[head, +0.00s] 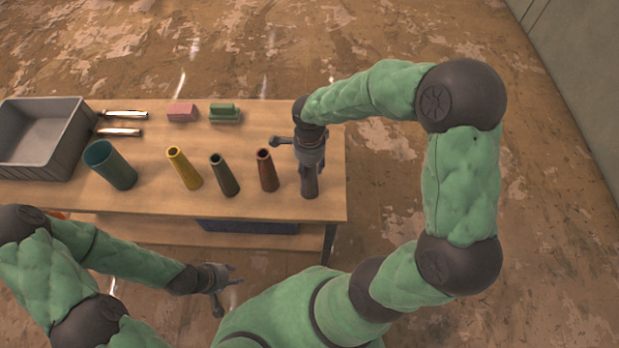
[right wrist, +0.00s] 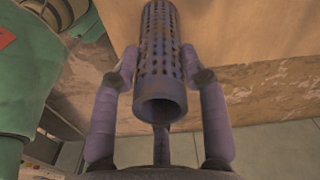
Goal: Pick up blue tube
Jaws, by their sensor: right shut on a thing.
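The blue tube (right wrist: 161,60) shows in the right wrist view as a bluish-purple, perforated cylinder with its open end facing the camera. My right gripper (right wrist: 158,68) has its fingers on both sides of the tube, shut on it. In the head view my right gripper (head: 310,178) points down at the table's right end. There I cannot clearly tell the tube from the grey fingers, nor whether it touches the table. My left gripper (head: 226,287) is open and empty, in front of the table and below its front edge.
Behind are a pink block (head: 181,113) and a green block (head: 225,114). A grey bin (head: 76,150) is left.

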